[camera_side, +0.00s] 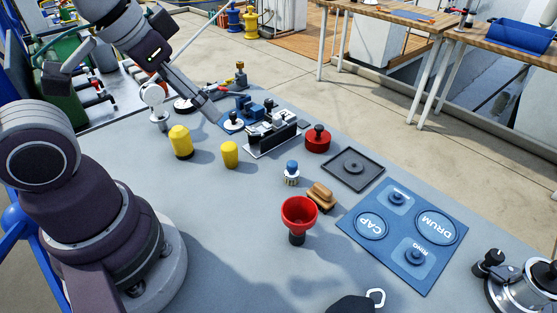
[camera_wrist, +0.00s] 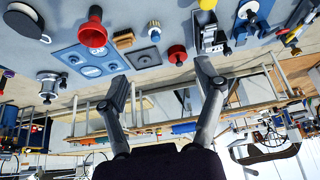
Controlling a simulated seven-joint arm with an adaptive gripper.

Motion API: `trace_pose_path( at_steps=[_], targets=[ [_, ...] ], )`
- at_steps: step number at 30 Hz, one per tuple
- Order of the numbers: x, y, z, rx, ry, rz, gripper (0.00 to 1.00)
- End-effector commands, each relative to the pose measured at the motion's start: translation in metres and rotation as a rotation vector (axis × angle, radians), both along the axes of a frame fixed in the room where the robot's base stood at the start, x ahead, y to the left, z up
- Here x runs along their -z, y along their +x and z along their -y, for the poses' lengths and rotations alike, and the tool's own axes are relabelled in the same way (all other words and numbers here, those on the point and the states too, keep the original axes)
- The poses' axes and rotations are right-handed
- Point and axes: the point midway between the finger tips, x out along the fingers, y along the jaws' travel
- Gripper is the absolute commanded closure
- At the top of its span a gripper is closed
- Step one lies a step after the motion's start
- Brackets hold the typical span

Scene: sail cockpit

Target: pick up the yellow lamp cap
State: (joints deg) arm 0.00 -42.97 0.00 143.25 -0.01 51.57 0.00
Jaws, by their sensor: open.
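Two yellow, rounded pieces stand upright on the grey bench, a larger yellow piece (camera_side: 180,142) and a smaller yellow piece (camera_side: 230,155) to its right. I cannot tell for sure which is the lamp cap. One yellow piece (camera_wrist: 207,4) is cut off at the top edge of the wrist view. My gripper (camera_side: 214,114) appears up and behind the yellow pieces in the side view, apart from both. In the wrist view my gripper (camera_wrist: 160,78) shows two spread fingers with nothing between them.
A blue mat (camera_side: 378,266) has places marked CAP, DRUM and RING. A dark tray (camera_side: 353,169), red knob (camera_side: 318,139), red cup (camera_side: 298,214), wooden brush (camera_side: 321,195) and blue-topped piece (camera_side: 291,172) stand nearby. A black-and-silver fixture (camera_side: 272,139) stands right of the yellow pieces.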

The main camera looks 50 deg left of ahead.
Motion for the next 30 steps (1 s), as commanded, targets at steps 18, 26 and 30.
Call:
trace_pose_path(
  at_steps=[18, 26, 30],
  targets=[
    [0.018, 0.040, -0.086, -0.747, -0.194, -0.220, 0.23],
    [0.073, 0.032, -0.177, -1.412, -0.361, -0.365, 0.23],
    [0.089, 0.027, -0.190, -1.512, -0.385, -0.386, 0.23]
  ],
)
